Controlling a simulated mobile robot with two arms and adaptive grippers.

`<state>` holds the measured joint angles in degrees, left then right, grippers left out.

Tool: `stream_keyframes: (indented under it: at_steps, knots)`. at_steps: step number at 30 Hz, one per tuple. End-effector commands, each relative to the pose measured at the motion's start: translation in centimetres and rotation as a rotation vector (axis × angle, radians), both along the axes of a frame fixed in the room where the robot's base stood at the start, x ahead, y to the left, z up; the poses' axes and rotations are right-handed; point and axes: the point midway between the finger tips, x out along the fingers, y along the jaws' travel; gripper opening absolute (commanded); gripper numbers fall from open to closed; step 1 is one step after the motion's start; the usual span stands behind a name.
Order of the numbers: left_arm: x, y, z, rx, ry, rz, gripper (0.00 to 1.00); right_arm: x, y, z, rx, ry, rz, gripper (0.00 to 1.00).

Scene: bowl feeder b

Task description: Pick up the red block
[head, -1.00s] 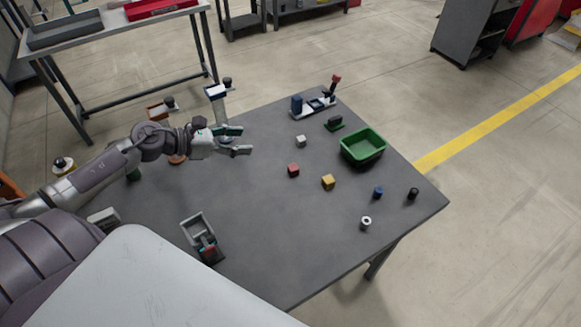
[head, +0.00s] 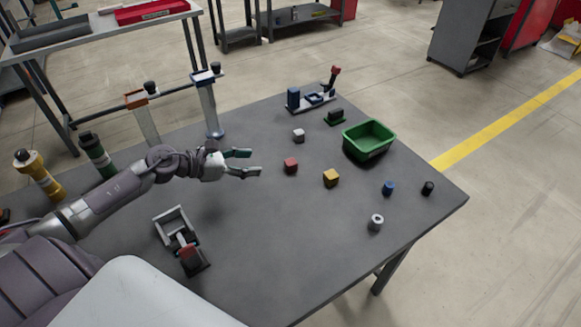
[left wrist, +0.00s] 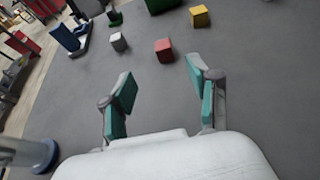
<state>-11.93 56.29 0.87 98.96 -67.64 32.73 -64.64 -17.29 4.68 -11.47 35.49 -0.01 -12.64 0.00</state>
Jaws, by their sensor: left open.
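The red block (head: 290,165) is a small cube on the grey table, between a white block and a yellow block. It also shows in the left wrist view (left wrist: 164,50), ahead of the fingers and roughly between their lines. My left gripper (head: 246,163) is open and empty, a short way left of the red block in the head view and apart from it. Its two green-padded fingers (left wrist: 160,92) show spread in the left wrist view. My right gripper is in neither view.
A white block (head: 298,136), a yellow block (head: 331,178) and a green bin (head: 360,146) stand close by. A white ring-shaped part (head: 375,223), a blue part (head: 388,188) and a black part (head: 427,188) lie to the right. The table's front middle is clear.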

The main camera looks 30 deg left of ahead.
Motion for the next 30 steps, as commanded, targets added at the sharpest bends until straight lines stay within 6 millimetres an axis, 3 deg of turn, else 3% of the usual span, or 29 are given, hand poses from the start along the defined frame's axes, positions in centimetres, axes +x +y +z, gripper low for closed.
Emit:
stream_keyframes:
  at_steps: [6, 14, 21, 30]
  knots:
    - [2.9, -2.1, -1.2, -0.003, -0.003, 0.003, 0.6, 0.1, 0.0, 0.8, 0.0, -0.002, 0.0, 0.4]
    - [4.2, -3.2, -2.0, -0.003, -0.001, 0.001, 0.6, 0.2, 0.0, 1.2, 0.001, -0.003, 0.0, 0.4]
    - [6.6, -5.4, -3.4, -0.005, 0.0, 0.002, 0.6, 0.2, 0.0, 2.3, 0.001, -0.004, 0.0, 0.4]
    - [7.3, -6.0, -4.1, 0.001, 0.001, 0.0, 0.6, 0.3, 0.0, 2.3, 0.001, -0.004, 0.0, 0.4]
